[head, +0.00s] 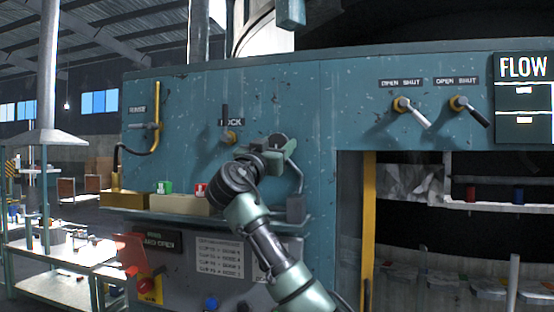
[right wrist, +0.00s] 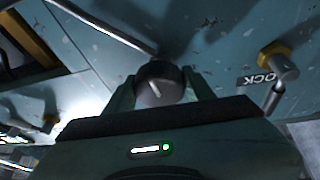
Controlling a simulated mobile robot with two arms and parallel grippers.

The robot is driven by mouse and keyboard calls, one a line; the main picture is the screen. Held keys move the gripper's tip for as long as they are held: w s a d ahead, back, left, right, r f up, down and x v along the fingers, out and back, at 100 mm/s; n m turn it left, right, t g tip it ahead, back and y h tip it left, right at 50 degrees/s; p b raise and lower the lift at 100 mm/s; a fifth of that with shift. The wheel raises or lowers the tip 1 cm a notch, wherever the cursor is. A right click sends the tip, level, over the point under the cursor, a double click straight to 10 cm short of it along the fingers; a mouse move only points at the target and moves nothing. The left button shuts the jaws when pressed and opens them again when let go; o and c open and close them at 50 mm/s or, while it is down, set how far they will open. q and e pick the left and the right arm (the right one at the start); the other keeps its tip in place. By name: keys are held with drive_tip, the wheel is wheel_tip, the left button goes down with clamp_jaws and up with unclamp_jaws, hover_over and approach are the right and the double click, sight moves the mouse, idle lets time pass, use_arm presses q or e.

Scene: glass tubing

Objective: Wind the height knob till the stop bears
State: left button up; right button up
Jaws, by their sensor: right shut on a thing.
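A dark round knob (right wrist: 160,84) with a pale mark line on its face sits between the two fingers of my right gripper (right wrist: 163,90) in the right wrist view. The fingers are shut on it from both sides. In the head view my right gripper (head: 281,147) is at the teal panel, right of the lock lever, and partly covers the dark knob. The stop cannot be made out in either view. My left gripper is not in view.
The lock lever (head: 230,137) has a brass hub close to the left of my gripper. Several boxes stand on the ledge (head: 165,215) below. Two valve handles (head: 402,104) (head: 459,103) sit at the right. A bent metal rod hangs beside my gripper.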

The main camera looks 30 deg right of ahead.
drive_tip(key=shift+a+m+g, duration=0.1)
drive_tip(key=shift+m+g, duration=0.4)
drive_tip(key=shift+m, duration=0.6)
drive_tip(key=shift+m+g+p, duration=0.35)
drive_tip(key=shift+m+g, duration=0.55)
drive_tip(key=shift+m, duration=0.8)
drive_tip(key=o, duration=1.3)
drive_tip(key=shift+o, duration=0.2)
